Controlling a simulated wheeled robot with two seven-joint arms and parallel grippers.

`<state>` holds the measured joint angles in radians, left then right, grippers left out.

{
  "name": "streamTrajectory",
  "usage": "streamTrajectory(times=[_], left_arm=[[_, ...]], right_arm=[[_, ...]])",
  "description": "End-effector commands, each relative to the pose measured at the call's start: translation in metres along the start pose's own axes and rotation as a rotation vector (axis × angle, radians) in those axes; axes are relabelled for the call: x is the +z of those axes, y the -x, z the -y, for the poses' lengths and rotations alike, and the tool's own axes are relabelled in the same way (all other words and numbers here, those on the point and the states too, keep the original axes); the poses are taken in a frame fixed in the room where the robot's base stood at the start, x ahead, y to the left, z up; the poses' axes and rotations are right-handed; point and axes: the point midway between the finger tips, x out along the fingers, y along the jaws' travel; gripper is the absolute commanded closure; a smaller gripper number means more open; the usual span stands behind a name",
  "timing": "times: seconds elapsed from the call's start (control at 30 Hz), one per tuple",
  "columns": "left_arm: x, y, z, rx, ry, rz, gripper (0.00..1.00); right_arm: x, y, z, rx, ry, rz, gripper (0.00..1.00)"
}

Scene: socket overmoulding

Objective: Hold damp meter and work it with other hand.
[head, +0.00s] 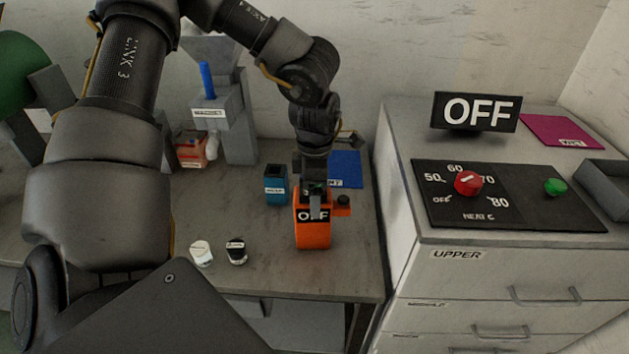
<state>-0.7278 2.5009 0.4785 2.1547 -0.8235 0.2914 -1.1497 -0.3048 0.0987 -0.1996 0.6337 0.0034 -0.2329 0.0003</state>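The damp meter looks to be the orange box (313,235) with an OFF display, upright near the right front of the grey table. A small orange part with a dark knob (343,201) sticks out at its right side. My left gripper (315,205) points straight down at the meter's top, with one grey finger in front of the OFF display. The other finger is hidden, so I cannot tell whether the gripper is closed on the meter. My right gripper is not in view.
A blue container (276,186) and a blue mat (345,168) are behind the meter. A white cap (201,253) and a black-and-white cap (236,251) lie to its left. A drawer cabinet (500,258) at right bears a heat panel with a red knob (468,183), green button (555,187) and OFF sign (476,111).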

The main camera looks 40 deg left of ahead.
Motion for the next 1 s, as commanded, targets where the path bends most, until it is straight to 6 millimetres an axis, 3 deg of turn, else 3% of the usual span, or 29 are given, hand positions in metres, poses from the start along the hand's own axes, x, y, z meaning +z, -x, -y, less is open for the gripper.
streamTrajectory(times=[0.23,0.6,0.63,0.8,1.0], left_arm=[[0.0001,-0.0003,0.0000,0.000,0.000,0.000,0.23],[0.0001,0.0000,-0.0001,0.001,0.000,0.000,0.71],[0.0001,0.0000,-0.0001,0.001,0.000,0.000,0.47],[0.0001,0.0001,-0.0002,0.001,0.000,0.000,0.68],[0.0001,0.0002,-0.0002,0.001,0.000,0.000,0.68]], right_arm=[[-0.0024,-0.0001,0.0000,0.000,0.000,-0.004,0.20],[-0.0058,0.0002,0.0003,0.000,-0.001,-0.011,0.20],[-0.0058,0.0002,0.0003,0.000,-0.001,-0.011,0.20],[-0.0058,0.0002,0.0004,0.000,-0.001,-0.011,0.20],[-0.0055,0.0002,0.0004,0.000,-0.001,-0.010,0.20]])
